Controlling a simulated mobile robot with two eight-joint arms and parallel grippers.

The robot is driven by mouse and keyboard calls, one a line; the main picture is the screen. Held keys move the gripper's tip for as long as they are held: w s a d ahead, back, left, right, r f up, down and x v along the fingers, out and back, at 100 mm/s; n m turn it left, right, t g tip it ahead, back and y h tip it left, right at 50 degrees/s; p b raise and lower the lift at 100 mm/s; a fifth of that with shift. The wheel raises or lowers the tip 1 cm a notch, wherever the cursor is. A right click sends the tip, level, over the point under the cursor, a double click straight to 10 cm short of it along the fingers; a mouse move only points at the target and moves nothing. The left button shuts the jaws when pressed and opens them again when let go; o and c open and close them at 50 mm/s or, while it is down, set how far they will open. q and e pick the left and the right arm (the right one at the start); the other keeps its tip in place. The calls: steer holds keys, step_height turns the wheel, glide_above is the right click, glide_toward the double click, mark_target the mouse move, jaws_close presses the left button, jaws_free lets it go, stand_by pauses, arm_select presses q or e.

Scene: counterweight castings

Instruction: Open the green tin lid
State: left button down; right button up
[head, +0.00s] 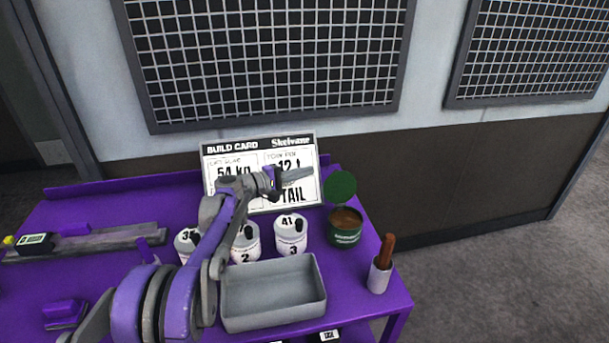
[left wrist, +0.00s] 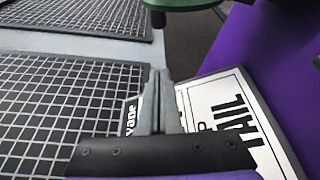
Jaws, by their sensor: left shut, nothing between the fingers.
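The green tin (head: 344,240) stands on the right part of the purple table. Its round green lid (head: 341,187) is tilted up at the back of the tin, and the brown inside shows. My left gripper (head: 309,173) is shut and empty, to the left of the lid and apart from it, in front of the build card. In the left wrist view the shut fingers (left wrist: 160,75) point up the picture, and part of a green round thing (left wrist: 190,4) shows at the top edge. My right gripper is in neither view.
A build card (head: 233,150) stands behind white numbered pots (head: 291,234). A grey tray (head: 273,318) lies in front of them. A white cup with a brown handle (head: 380,276) stands right of the tin, near the table edge. A grey rail (head: 105,238) lies left.

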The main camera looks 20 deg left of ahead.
mark_target(338, 185)
arm_select(q)
steer(key=r+x, duration=0.1)
steer(key=x, duration=0.6)
steer(key=s+d, duration=0.2)
steer(key=s, duration=0.1)
steer(key=shift+s, duration=0.25)
steer(key=shift+r+p, duration=0.1)
steer(key=shift+p, duration=0.2)
